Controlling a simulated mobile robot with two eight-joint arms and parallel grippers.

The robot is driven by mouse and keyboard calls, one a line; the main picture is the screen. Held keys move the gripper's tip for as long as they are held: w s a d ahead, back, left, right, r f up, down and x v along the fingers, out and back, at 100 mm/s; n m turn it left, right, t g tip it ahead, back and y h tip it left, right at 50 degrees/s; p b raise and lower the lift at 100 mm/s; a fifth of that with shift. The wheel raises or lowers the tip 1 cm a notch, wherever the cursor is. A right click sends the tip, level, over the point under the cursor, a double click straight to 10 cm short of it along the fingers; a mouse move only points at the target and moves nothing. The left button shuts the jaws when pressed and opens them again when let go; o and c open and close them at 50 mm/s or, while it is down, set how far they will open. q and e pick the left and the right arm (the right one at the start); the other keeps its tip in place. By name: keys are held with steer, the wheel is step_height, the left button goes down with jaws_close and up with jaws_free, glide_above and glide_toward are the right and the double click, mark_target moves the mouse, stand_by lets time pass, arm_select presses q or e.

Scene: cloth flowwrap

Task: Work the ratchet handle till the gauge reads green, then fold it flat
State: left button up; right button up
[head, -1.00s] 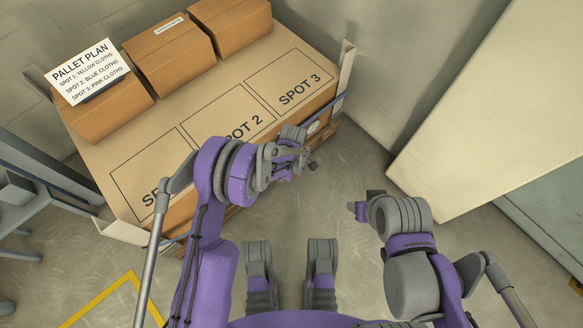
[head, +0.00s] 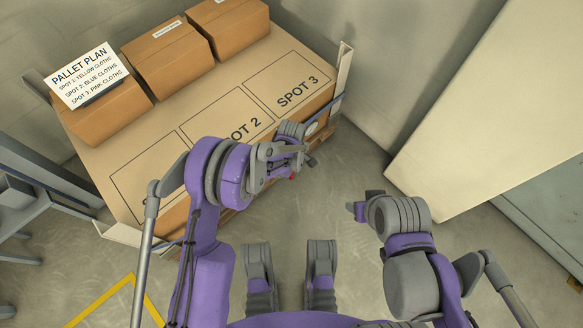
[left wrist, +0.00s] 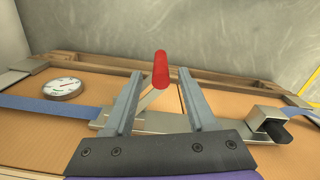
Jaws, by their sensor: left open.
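The ratchet handle has a red grip (left wrist: 160,68) on a pale metal lever, which stands tilted up from a metal ratchet body (left wrist: 155,122) on a blue strap (left wrist: 42,106). My left gripper (left wrist: 161,82) is open, with the grip in line between its fingers; I cannot tell whether they touch it. The round white gauge (left wrist: 64,87) lies to the left; its needle is too small to read against the colours. In the head view my left gripper (head: 292,158) is at the pallet's near side, with a bit of red (head: 292,177) below it. My right gripper (head: 361,208) hangs over the floor, its jaws unclear.
The pallet top (head: 215,75) is marked with spots and carries several cardboard boxes (head: 168,62) and a pallet plan sign (head: 87,75) at the back. A dark buckle (left wrist: 268,125) sits right of the ratchet. A large cream panel (head: 470,110) stands at the right. The floor between is clear.

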arm_select(q)
step_height(320, 180, up, 8)
steer(key=shift+f+p, duration=0.15)
steer(key=shift+p, duration=0.65)
